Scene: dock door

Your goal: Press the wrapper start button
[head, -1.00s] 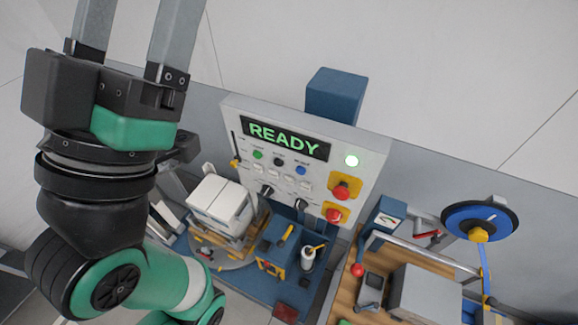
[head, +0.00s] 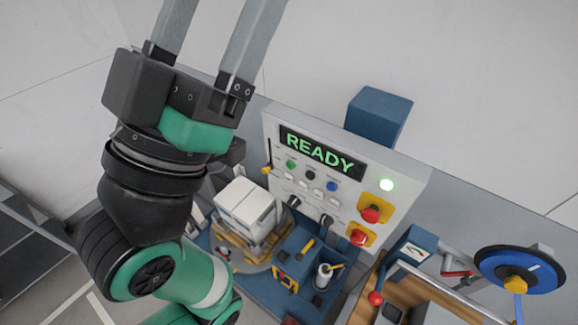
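The wrapper control panel (head: 400,165) is an upright white board with a lit green "READY" display (head: 320,152). Below the display are a green button (head: 291,164), a black button (head: 310,174) and a blue button (head: 332,186). Their labels are too small to read. Two red mushroom buttons on yellow plates sit at lower right, the upper one (head: 370,213) and the lower one (head: 358,237). My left gripper (head: 212,35) is left of the panel, fingers pointing up. The fingers are spread with nothing between them; their tips are cut off. My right gripper is out of view.
A wrapped white stack (head: 245,205) stands below the panel beside a blue machine base (head: 300,260) with a white bottle (head: 323,277). A blue box (head: 378,115) is behind the panel. A wooden bench with rails and a blue reel (head: 520,268) is at right.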

